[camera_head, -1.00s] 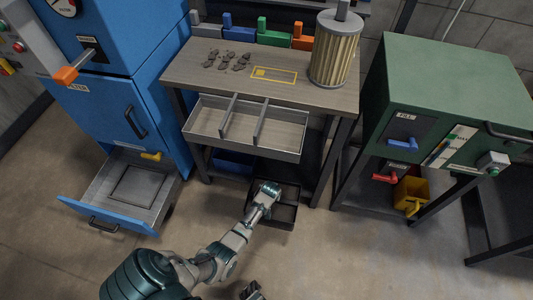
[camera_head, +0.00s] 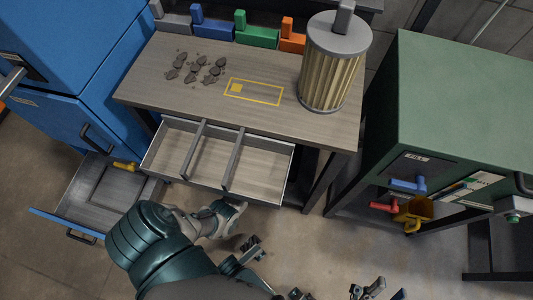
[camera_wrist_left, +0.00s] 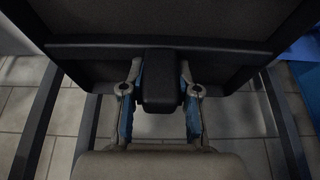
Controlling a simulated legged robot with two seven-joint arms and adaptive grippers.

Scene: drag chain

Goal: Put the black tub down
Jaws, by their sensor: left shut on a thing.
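In the head view my left arm reaches to the front edge of the open drawer. Its fingers and the tub are hidden there, so I cannot tell what the tub rests on. My right gripper (camera_head: 377,290) shows only in part at the bottom edge, small and dark. Its opening is unclear.
A workbench (camera_head: 140,85) carries grey lumps, coloured blocks and a pleated filter (camera_head: 330,70). Its divided drawer (camera_head: 215,160) stands open. A blue cabinet (camera_head: 70,45) with an open lower drawer (camera_head: 85,200) is left. A green cabinet (camera_head: 465,90) is right.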

